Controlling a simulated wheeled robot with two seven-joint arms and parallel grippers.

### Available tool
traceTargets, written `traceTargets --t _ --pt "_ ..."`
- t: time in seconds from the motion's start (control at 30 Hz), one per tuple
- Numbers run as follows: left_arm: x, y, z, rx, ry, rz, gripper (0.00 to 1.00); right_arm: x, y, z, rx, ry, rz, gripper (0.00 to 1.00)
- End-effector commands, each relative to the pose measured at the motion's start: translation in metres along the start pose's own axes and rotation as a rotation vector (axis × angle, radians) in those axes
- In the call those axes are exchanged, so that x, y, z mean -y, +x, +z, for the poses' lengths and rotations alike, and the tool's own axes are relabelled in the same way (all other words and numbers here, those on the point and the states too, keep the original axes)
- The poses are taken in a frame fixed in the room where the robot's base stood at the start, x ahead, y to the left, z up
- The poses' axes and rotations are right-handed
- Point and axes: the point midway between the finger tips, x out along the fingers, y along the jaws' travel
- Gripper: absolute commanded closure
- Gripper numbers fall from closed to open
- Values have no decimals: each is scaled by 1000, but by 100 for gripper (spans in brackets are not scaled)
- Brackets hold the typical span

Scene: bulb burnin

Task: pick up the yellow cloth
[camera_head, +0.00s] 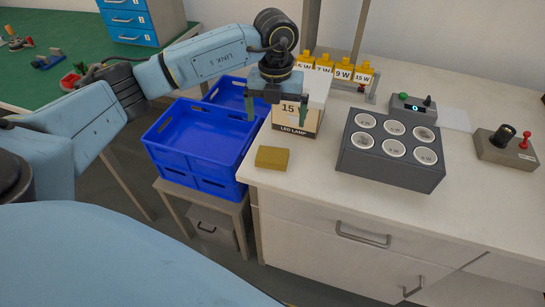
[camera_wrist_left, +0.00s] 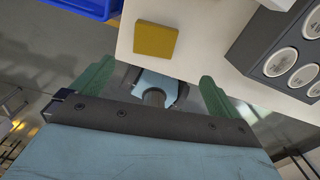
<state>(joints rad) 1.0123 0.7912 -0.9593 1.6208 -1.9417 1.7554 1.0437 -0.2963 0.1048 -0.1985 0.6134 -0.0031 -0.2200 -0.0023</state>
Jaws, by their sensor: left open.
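The yellow cloth (camera_head: 272,158) is a small folded rectangle lying flat on the white worktop near its front left corner. It also shows in the left wrist view (camera_wrist_left: 155,39), beyond the fingertips. My left gripper (camera_head: 275,113) is open and empty, with its green fingers pointing down. In the head view it hangs over the LED lamp box, behind and above the cloth, and does not touch the cloth. In the left wrist view its two green fingers (camera_wrist_left: 156,85) are wide apart. My right gripper is not in view.
The LED lamp box (camera_head: 297,122) stands just behind the cloth. A grey block with round sockets (camera_head: 389,174) is to the right. Blue crates (camera_head: 193,165) stand on a low stand left of the worktop edge. A control box (camera_head: 413,107) and a knob box (camera_head: 506,150) are farther right.

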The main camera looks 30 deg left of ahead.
Motion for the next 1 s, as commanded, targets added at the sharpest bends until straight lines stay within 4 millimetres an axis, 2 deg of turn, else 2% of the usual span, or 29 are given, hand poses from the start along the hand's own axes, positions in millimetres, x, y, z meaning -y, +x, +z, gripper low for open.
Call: traceTargets --t 0.1,0.4,0.67,1.0 --pt "-6 15 1 -1 -11 23 0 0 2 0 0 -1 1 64" --pt "-5 69 0 -2 -7 19 0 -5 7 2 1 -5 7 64" --pt "-6 85 0 0 -6 18 0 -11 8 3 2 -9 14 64" --pt "-10 130 -3 -1 -6 16 0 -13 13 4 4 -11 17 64"
